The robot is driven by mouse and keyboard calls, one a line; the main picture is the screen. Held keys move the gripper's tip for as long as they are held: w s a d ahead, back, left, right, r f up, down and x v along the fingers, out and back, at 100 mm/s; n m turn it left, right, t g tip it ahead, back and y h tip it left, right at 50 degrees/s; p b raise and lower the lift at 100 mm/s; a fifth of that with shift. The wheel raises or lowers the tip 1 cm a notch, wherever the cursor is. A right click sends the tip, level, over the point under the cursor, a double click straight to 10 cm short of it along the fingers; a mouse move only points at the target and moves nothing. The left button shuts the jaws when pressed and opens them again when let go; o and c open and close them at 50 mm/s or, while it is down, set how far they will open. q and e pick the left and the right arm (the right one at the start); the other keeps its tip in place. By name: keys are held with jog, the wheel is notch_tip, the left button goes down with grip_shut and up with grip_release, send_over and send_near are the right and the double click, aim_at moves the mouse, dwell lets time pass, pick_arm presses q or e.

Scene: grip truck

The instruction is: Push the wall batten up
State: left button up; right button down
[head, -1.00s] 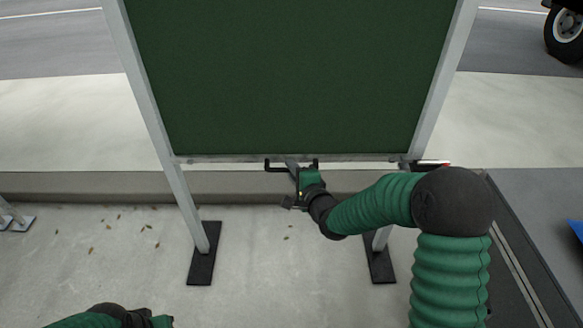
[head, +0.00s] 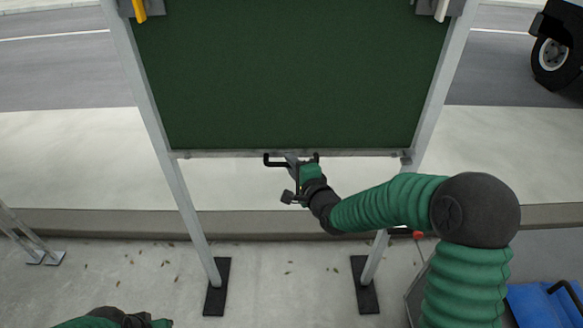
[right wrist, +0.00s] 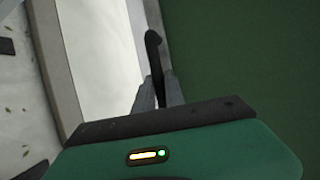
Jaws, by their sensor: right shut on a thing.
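A dark green wall panel (head: 290,80) hangs between two grey posts, with a pale batten (head: 220,154) along its bottom edge. A black handle (head: 268,161) sits at the middle of that batten. My right gripper (head: 292,161) is shut on the handle, its arm reaching in from the right. In the right wrist view the grey fingers (right wrist: 157,92) close around the black handle (right wrist: 153,48), beside the green panel (right wrist: 240,60). My left gripper (head: 135,318) shows only partly at the bottom left edge, away from the panel; its jaws cannot be made out.
The posts stand on black feet (head: 217,287) on concrete. A yellow part (head: 139,10) and a white part (head: 442,10) sit at the top corners. A kerb (head: 120,222) runs behind. A blue object (head: 540,305) lies at the lower right; a vehicle wheel (head: 553,56) is at the upper right.

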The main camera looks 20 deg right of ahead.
notch_tip(320, 180, up, 37)
jog(key=p, duration=2.7)
jog(key=shift+w, duration=0.1)
jog(key=c, duration=1.7)
grip_release()
jog(key=shift+o, duration=1.1)
jog(key=shift+f, duration=0.1)
jog(key=shift+o, duration=0.4)
jog(key=shift+f, duration=0.1)
